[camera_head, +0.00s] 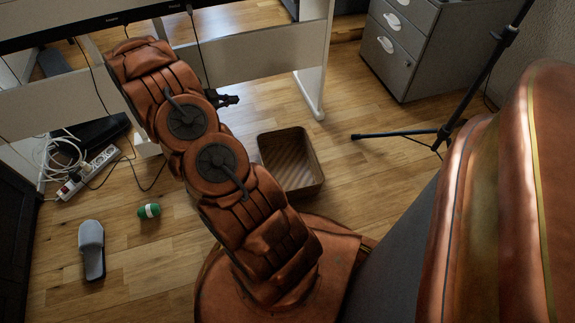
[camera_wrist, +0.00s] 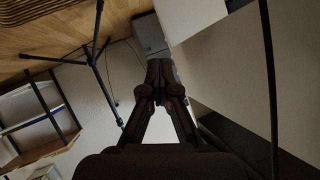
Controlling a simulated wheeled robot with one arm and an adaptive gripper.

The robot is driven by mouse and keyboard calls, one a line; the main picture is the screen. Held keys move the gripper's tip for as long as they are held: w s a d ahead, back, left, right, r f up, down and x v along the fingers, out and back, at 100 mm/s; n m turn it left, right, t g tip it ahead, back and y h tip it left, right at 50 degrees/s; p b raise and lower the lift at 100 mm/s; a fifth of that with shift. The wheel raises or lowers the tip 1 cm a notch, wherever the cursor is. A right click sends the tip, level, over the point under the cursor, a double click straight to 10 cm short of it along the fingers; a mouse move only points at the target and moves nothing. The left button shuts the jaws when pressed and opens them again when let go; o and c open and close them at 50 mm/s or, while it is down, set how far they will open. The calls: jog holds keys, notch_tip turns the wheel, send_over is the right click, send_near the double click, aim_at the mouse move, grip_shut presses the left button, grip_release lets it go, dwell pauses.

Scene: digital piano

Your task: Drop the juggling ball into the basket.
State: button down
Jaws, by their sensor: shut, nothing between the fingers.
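The juggling ball (camera_head: 149,211), green with a white band, lies on the wooden floor at the lower left in the head view, right of a grey slipper. The basket (camera_head: 315,185), brown and open-topped, stands on the floor near the middle. My gripper (camera_head: 230,100) is small and dark here, pointing right above and left of the basket, apart from both ball and basket. In the wrist view my gripper (camera_wrist: 160,68) has its fingertips together with nothing held. I cannot make out the ball there.
A grey slipper (camera_head: 92,248), a power strip (camera_head: 88,172) and loose cables lie at left. The piano stand (camera_head: 250,55) spans the top. A grey drawer cabinet (camera_head: 400,45) and a black tripod stand (camera_head: 440,132) are at right. Floor around the ball is mostly clear.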

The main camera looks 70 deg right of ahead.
jog(key=s+d+f+m+g+y, duration=0.1)
jog(key=s+f+m+g+y, duration=0.3)
jog(key=s, duration=0.6)
jog(key=s+f+m+g+y, duration=0.1)
jog(key=s+f+m, duration=0.3)
jog(key=s, duration=0.6)
notch_tip(320, 180, down, 7)
jog(key=n+b, duration=0.1)
jog(key=b, duration=0.2)
jog(key=shift+s+d+b, duration=0.15)
jog(key=shift+b, duration=0.2)
jog(key=c, duration=1.4)
grip_release()
jog(key=v, duration=1.2)
jog(key=shift+f, duration=0.2)
